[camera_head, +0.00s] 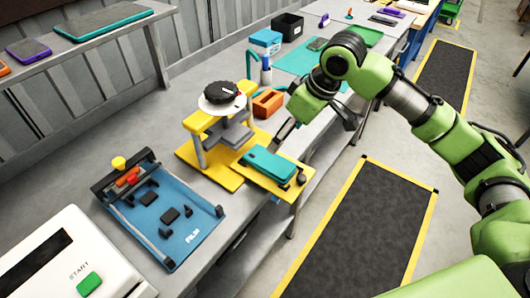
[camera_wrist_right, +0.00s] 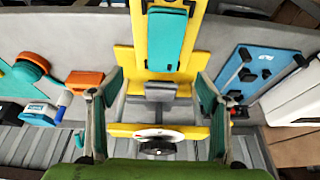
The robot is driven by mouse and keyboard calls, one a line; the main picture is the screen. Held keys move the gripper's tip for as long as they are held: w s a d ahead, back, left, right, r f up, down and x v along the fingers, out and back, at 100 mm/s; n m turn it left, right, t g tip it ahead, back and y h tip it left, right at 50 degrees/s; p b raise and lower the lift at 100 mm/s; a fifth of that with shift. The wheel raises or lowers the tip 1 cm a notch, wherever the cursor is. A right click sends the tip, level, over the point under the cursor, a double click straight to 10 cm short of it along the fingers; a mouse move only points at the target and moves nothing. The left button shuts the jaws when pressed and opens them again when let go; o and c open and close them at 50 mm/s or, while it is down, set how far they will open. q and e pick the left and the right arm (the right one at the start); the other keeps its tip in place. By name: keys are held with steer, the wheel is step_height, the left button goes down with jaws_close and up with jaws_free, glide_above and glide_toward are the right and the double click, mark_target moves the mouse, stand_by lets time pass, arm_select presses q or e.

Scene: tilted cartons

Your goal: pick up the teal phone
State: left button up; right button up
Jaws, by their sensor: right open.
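The teal phone (camera_head: 269,165) lies on the yellow plate of a yellow press-like stand (camera_head: 222,178) on the grey bench. In the right wrist view the teal phone (camera_wrist_right: 165,38) is at the top centre, beyond the fingertips. My right gripper (camera_head: 318,138) is open and empty, just behind and to the right of the phone in the head view, apart from it. In the right wrist view the fingers of the right gripper (camera_wrist_right: 160,88) are spread, with the stand visible between them. My left gripper is not in view.
The stand's round dark knob (camera_head: 221,92) rises beside the phone. An orange block (camera_head: 268,103) sits behind it. A blue tray (camera_head: 165,215) with small dark parts and a white START machine (camera_head: 65,262) are to the left. A larger teal device (camera_head: 108,18) lies on the shelf.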

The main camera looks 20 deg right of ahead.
glide_toward(270, 161)
steer(key=shift+p+x, duration=0.4)
steer(key=shift+x, duration=1.75)
steer(key=shift+w+a+f+p, duration=0.15)
steer(key=shift+w+f+p, duration=0.05)
steer(key=shift+f+p, duration=0.3)
steer(key=x, duration=0.3)
steer(key=shift+w+f+p, duration=0.15)
steer(key=shift+f+p, duration=0.05)
steer(key=shift+p, duration=0.2)
steer(key=shift+w+f, duration=0.1)
steer(key=shift+f, duration=0.15)
steer(key=c, duration=1.3)
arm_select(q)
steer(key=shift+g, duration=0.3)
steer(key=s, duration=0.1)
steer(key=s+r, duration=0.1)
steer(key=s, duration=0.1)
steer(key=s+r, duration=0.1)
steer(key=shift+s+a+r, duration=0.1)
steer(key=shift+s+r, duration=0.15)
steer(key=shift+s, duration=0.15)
arm_select(e)
steer(key=shift+c, duration=0.7)
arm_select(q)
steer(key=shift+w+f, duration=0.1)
arm_select(e)
steer(key=shift+r, duration=0.15)
